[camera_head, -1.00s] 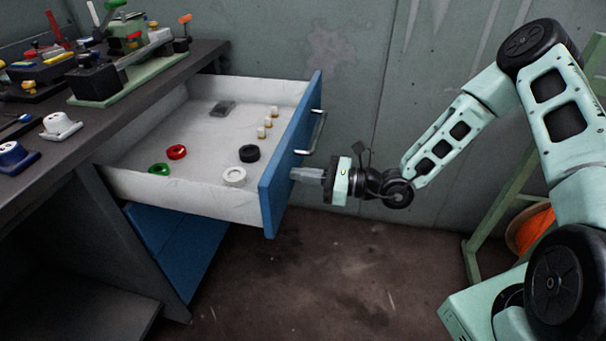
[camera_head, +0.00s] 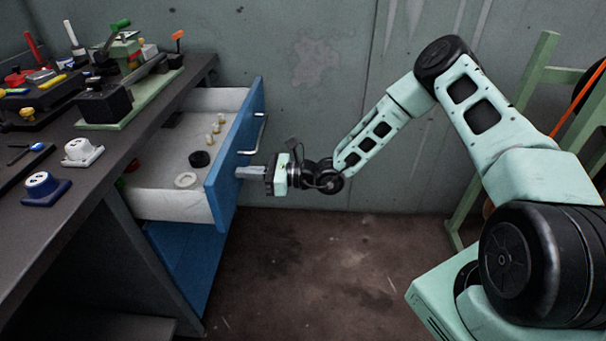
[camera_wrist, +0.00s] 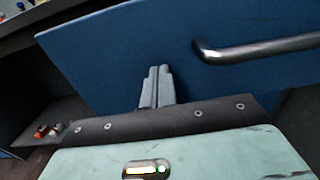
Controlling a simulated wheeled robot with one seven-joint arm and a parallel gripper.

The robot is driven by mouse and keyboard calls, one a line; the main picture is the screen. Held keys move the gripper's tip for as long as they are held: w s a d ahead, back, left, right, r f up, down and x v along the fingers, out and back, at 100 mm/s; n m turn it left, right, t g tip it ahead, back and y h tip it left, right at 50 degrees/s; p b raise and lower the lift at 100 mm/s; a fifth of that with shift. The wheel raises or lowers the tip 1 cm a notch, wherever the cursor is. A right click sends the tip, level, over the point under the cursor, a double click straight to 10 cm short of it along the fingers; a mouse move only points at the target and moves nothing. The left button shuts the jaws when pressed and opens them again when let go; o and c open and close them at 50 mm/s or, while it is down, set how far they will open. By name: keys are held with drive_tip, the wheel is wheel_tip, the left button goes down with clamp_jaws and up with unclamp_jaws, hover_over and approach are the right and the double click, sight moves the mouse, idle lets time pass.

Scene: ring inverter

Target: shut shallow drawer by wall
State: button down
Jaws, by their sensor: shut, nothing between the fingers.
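The shallow drawer (camera_head: 160,199) has white walls and a blue front (camera_head: 236,158), and stands partly out of the workbench. A metal bar handle (camera_head: 257,135) is on its front, also seen in the wrist view (camera_wrist: 255,47). My gripper (camera_head: 240,172) is shut and empty, its fingertips at the blue front, below and nearer than the handle. In the wrist view the closed fingers (camera_wrist: 157,86) point at the blue panel and appear to touch it. Inside the drawer are a black ring (camera_head: 199,159), a white ring (camera_head: 186,181) and small white-and-brass pieces (camera_head: 215,128).
The dark workbench top (camera_head: 90,195) holds a green-based fixture (camera_head: 130,95), a white knob piece (camera_head: 82,151) and a blue one (camera_head: 43,187). A blue lower drawer front (camera_head: 188,255) is beneath. A green frame (camera_head: 500,135) stands right. The floor (camera_head: 300,255) between is clear.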

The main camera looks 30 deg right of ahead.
sight(177, 180)
drive_tip(key=x, duration=1.9)
drive_tip(key=shift+w+a+f+b, duration=0.1)
drive_tip(key=shift+a+b, duration=0.1)
drive_tip(key=shift+b, duration=0.15)
drive_tip(key=shift+w+a, duration=0.3)
drive_tip(key=shift+a, duration=0.15)
drive_tip(key=shift+a+r, duration=0.1)
drive_tip(key=shift+r, duration=0.25)
